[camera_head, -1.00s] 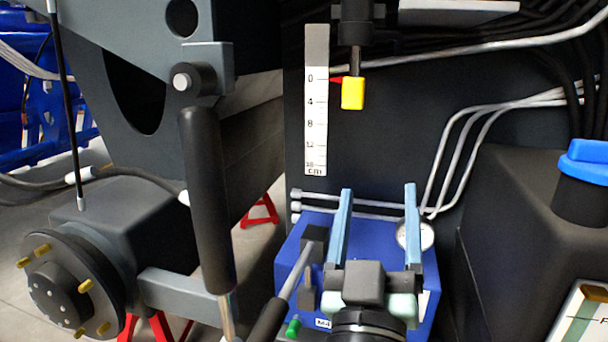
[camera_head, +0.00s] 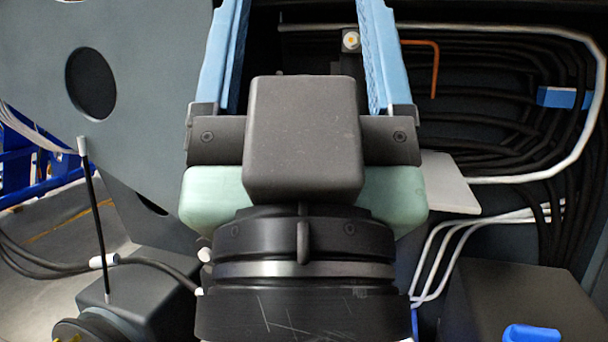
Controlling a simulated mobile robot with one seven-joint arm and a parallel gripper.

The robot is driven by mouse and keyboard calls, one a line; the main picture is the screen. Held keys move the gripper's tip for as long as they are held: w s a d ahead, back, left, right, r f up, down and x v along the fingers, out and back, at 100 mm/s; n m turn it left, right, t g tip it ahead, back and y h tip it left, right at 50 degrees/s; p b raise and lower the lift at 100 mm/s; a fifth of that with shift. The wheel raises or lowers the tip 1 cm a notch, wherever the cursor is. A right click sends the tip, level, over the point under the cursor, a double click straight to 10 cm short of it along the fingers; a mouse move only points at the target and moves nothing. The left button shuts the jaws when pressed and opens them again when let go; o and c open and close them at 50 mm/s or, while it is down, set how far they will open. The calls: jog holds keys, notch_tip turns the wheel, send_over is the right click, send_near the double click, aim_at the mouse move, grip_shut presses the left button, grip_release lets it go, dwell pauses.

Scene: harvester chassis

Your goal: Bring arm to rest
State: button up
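My gripper (camera_head: 303,15) fills the middle of the head view, close to the camera and pointing up the picture. Its two light blue fingers stand wide apart with nothing between them. Their tips run to the top edge of the picture, so the very ends may be cut off. The dark gripper body and my wrist hide the lower middle of the scene.
A grey chassis plate (camera_head: 150,75) with a round hole is on the left. Black hoses (camera_head: 475,110), an orange hex key (camera_head: 435,65) and a pale shelf (camera_head: 452,183) are on the right. A dark tank with a blue cap (camera_head: 531,334) is lower right.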

notch_tip(320, 180, up, 18)
jog(key=p, duration=1.6)
jog(key=shift+r, duration=0.25)
